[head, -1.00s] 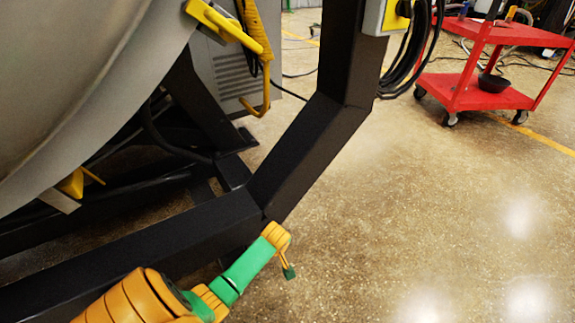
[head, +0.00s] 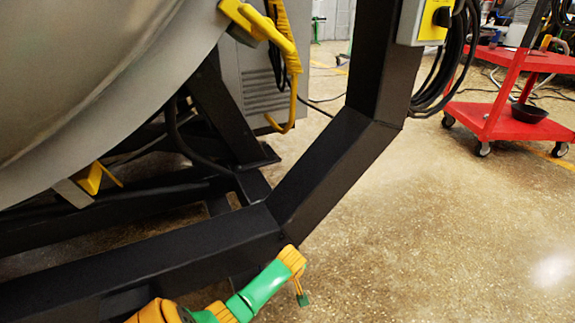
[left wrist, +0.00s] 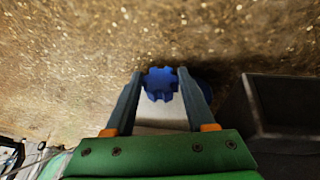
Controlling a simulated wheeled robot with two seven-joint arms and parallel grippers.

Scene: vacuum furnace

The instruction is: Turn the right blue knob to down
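A blue toothed knob (left wrist: 161,84) shows in the left wrist view, at the end of a pale box (left wrist: 162,116). My left gripper (left wrist: 161,73) is open, with one dark finger on each side of this knob and small gaps visible. A second dark blue round shape (left wrist: 208,86) is mostly hidden behind the right-hand finger. Which way the knob points is not clear. In the head view no blue knob shows. An orange and green arm of mine comes in at the bottom left, and its gripper fingers cannot be made out. My right gripper is not in view.
A black bent frame (head: 340,165) carries a large grey cylinder (head: 90,90). A yellow-faced switch box (head: 425,22) with black cables sits on its post. A red cart (head: 510,125) stands at the right. Open floor lies right of the frame. A dark beam (left wrist: 285,100) is beside the left gripper.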

